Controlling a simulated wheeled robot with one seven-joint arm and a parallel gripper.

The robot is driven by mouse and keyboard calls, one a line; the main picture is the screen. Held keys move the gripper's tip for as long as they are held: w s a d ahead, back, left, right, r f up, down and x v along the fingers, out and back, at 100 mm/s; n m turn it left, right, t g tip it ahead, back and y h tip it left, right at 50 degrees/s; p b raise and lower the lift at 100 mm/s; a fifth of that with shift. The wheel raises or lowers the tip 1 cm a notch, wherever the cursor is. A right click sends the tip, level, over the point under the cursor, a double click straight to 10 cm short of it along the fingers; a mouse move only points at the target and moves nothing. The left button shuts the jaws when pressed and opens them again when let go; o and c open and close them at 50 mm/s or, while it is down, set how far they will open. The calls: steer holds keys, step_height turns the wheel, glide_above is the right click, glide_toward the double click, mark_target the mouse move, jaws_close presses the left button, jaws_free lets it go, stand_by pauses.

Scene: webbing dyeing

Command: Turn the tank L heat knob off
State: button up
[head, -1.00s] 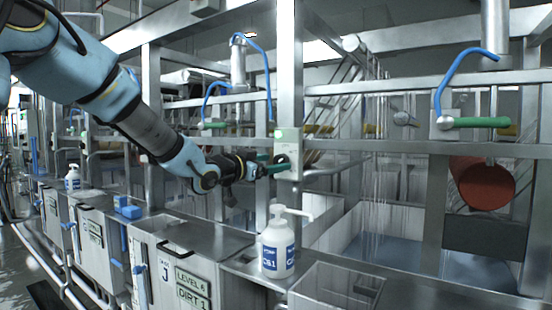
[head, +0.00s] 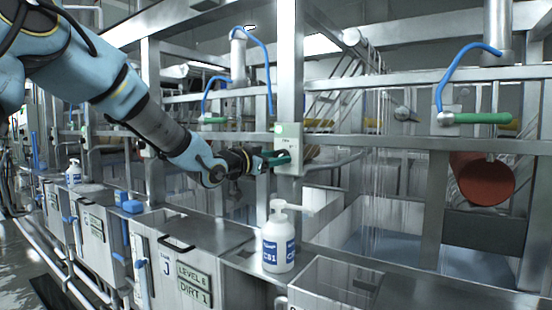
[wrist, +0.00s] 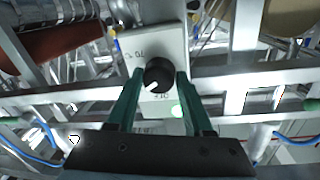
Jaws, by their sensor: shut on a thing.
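The heat knob (wrist: 158,75) is a round black knob with a white pointer mark, on a pale control box (wrist: 155,50) in the wrist view. The mark points to the lower left of that picture. The box (head: 288,137) also shows on a steel post in the head view, with a green light near its top. My gripper (wrist: 159,76) has its green fingers on either side of the knob and is shut on it. In the head view my gripper (head: 278,158) hides the knob.
A white pump bottle (head: 278,245) stands on the steel ledge below my gripper. Steel rails and posts surround the box. A green-handled valve with a blue hose (head: 480,118) and a red roller (head: 486,180) are at the right.

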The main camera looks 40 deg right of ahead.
jaws_close()
steer(key=shift+n, duration=0.3)
steer(key=n, duration=0.5)
steer(key=n+t, duration=0.1)
steer(key=n, duration=0.5)
steer(key=shift+f+n+h, duration=0.15)
steer(key=shift+n+h, duration=0.15)
steer(key=shift+h, duration=0.1)
steer(key=shift+n, duration=0.3)
steer(key=o, duration=0.9)
jaws_free()
steer(key=shift+o, duration=0.2)
